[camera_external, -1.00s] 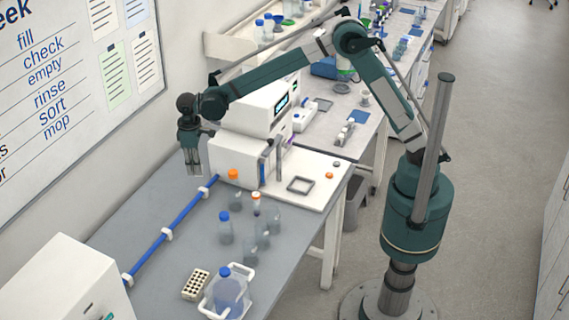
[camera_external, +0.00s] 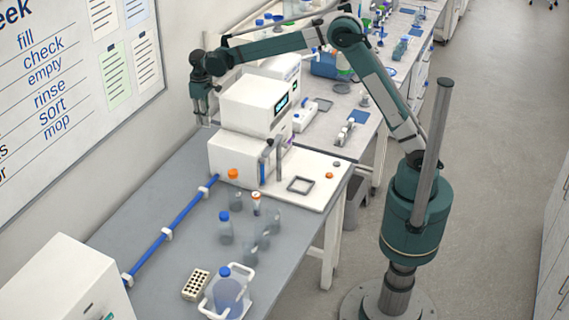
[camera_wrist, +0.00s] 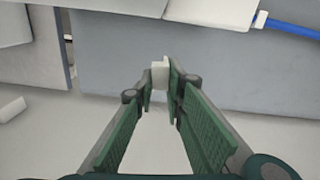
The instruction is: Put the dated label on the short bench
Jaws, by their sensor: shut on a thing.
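My gripper (camera_external: 203,118) hangs beside the wall, at the back left of the white boxy instrument. In the wrist view my gripper (camera_wrist: 160,82) is nearly closed on a small pale piece (camera_wrist: 160,73) between its fingertips. This seems to be the dated label; no date can be read on it, and it cannot be made out in the external view. The near grey bench (camera_external: 170,262) looks like the shorter of the two benches. My gripper is past its far end area, near the wall.
The white instrument (camera_external: 255,105) stands at the near bench's far end. A blue tube (camera_external: 185,212) runs along the wall side. The longer bench (camera_external: 322,152) beyond is cluttered.

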